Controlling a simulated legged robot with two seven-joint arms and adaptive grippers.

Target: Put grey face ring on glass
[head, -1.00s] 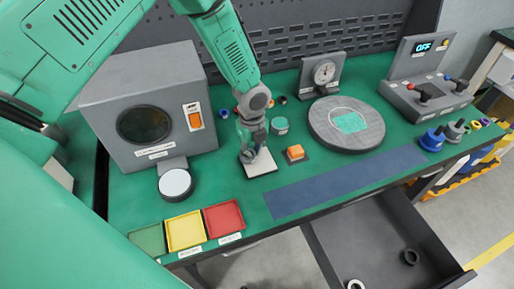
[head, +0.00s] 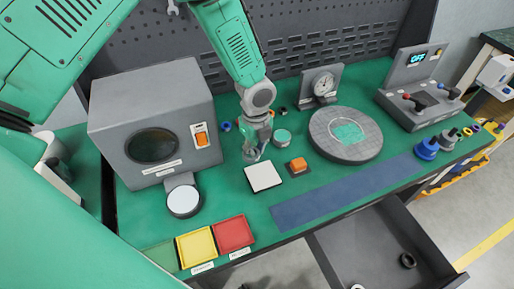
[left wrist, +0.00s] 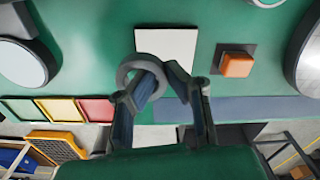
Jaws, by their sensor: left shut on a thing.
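My left gripper (head: 255,153) is over the bench, just behind a white square pad (head: 263,177). In the left wrist view its fingers (left wrist: 164,80) are shut on a grey face ring (left wrist: 130,68). One finger appears to pass through the ring's opening, which I cannot confirm. The ring looks clear of the pad (left wrist: 167,45) and overlaps its left edge in that view. A pale round disc with a dark rim, likely the glass (head: 184,200), lies bare before the grey lamp box; it also shows in the left wrist view (left wrist: 18,62). My right gripper is not in view.
The lamp box (head: 152,120) stands behind the disc. Green, yellow (head: 196,247) and red trays line the front edge. An orange button (head: 298,165) and a round grey plate (head: 345,150) are to the right. An open drawer (head: 350,245) holds rings.

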